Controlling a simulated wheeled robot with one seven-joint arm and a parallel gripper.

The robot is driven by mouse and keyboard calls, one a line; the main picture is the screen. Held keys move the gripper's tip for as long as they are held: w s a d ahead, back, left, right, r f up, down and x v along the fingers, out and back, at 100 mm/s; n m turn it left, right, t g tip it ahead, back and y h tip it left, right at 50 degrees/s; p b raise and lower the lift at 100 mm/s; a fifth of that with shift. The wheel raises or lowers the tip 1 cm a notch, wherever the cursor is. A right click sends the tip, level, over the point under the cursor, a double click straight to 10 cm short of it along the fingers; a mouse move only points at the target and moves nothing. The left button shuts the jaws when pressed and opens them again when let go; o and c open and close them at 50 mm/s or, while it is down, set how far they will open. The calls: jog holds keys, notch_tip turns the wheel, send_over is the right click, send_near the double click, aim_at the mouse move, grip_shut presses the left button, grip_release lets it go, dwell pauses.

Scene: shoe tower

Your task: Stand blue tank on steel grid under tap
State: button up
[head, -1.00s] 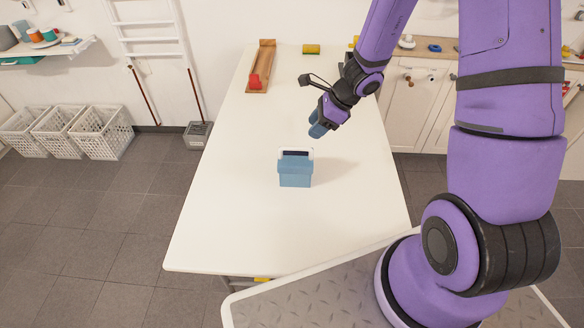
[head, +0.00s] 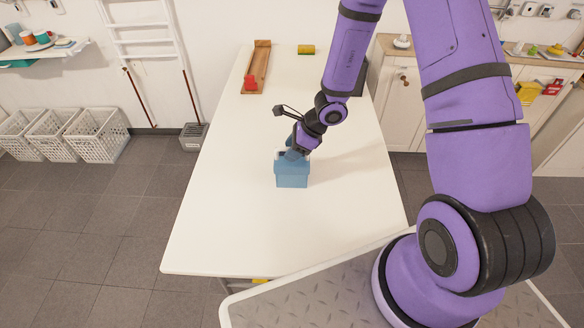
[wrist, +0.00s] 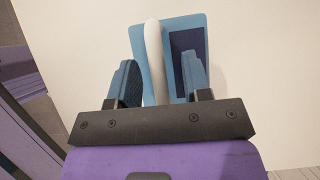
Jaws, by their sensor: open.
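The blue tank (head: 292,177) stands upright on the white table in the head view. In the wrist view the tank (wrist: 180,24) shows from above, with a white handle bar (wrist: 153,55) across it and a dark opening beside the bar. My gripper (head: 294,153) is at the top of the tank. Its two blue fingers (wrist: 157,82) are open, one on each side of the white bar, with a gap visible. Whether a finger touches the tank is hard to tell. No steel grid or tap can be made out.
The white table (head: 235,215) is mostly clear around the tank. A wooden tray with a red piece (head: 257,70) and a yellow roll (head: 306,49) lie at its far end. White baskets (head: 95,135) stand on the floor at left. A counter (head: 400,55) is at back right.

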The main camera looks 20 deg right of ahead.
jog(key=shift+f, duration=0.1)
grip_shut()
dwell(0.4)
notch_tip(320, 180, up, 9)
jog(key=shift+r, duration=0.55)
